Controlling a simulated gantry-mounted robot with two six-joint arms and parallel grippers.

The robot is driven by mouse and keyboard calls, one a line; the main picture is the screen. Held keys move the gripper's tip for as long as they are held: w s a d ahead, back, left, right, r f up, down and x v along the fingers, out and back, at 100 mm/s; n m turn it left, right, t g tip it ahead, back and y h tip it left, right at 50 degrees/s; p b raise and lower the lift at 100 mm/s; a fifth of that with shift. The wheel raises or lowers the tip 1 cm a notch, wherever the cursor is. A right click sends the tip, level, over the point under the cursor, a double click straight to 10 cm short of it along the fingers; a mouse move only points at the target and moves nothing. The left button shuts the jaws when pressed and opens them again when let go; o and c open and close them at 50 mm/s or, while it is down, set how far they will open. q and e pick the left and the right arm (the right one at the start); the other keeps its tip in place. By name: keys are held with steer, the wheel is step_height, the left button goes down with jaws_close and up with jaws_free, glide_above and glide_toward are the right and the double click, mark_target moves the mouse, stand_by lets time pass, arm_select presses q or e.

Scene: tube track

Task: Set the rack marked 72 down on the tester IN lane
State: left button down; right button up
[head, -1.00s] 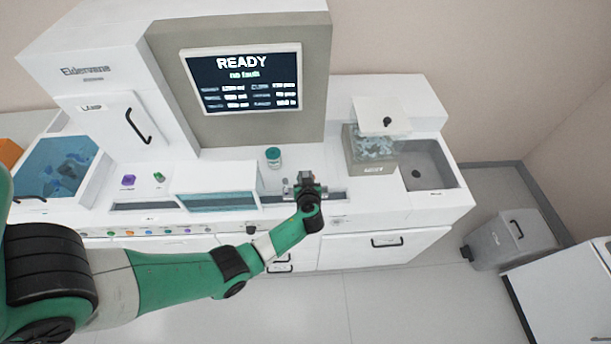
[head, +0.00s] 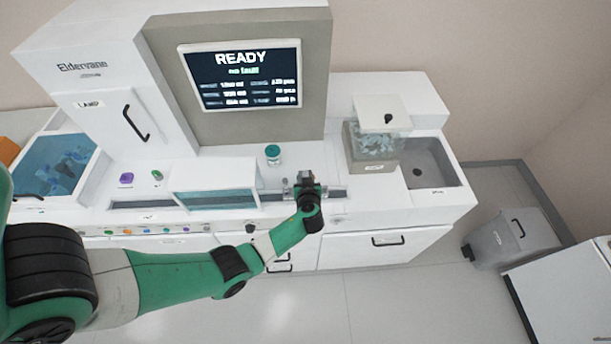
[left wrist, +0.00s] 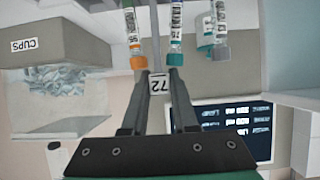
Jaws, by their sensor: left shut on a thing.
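My left gripper (head: 306,184) is over the right part of the tester's front ledge, close above a dark lane strip (head: 335,195). In the left wrist view its two fingers (left wrist: 162,76) are closed around a small tag marked 72 (left wrist: 159,84), which belongs to the rack. Tubes with an orange cap (left wrist: 138,62) and teal caps (left wrist: 175,59) show just beyond the fingertips. The rack's body is mostly hidden, and I cannot tell whether it touches the lane. The tester's screen (head: 240,78) reads READY. My right gripper is not in view.
A clear-fronted housing (head: 215,200) covers the middle of the lane; another dark strip (head: 140,206) runs left of it. A cups box (head: 371,167) and a sink (head: 428,165) are to the right.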

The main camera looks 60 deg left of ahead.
arm_select(q)
steer(key=c, duration=0.6)
jaws_free()
